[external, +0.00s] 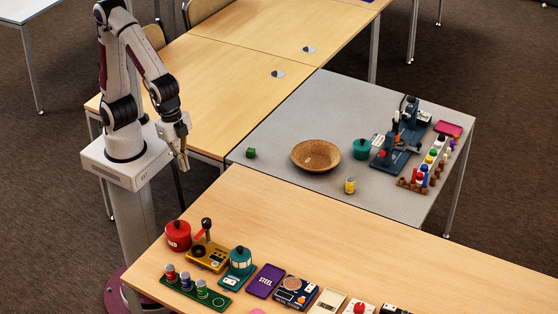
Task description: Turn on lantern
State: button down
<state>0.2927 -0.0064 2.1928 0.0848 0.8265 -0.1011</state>
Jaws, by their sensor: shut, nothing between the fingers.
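No object is plainly recognisable as a lantern at this size. A teal rounded object with a dark top (241,260) stands on a teal base on the front wooden table and may be the lantern. Whether it is lit, and any switch on it, cannot be made out. A similar teal pot-like object (361,148) stands on the grey table. My gripper (183,164) is shut and empty, pointing down at the left, above and apart from the things on the front table.
The front table holds a red pot-like object (178,235), a yellow device with a lever (208,254), a green tray of cans (196,290) and a purple "STEEL" plate (265,281).

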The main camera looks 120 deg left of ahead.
jog(key=w+d+f, duration=1.1)
jog(key=w+f, duration=0.1)
jog(key=w, duration=0.2)
jog(key=w+d+r+n+t, duration=0.1)
jog(key=w+d+n+t, duration=0.1)
jog(key=w, duration=0.5)
jog(key=shift+d+r+n, duration=0.3)
jog(key=shift+d+n, duration=0.1)
jog(key=shift+d, duration=0.35)
jog(key=shift+f, duration=0.1)
send_over(233, 282)
jog(key=s, duration=0.1)
jog(key=shift+s+f, duration=0.2)
jog(key=shift+f, duration=5.5)
jog(key=shift+x, duration=0.9)
jog(key=shift+s, duration=0.2)
jog(key=shift+f, duration=0.1)
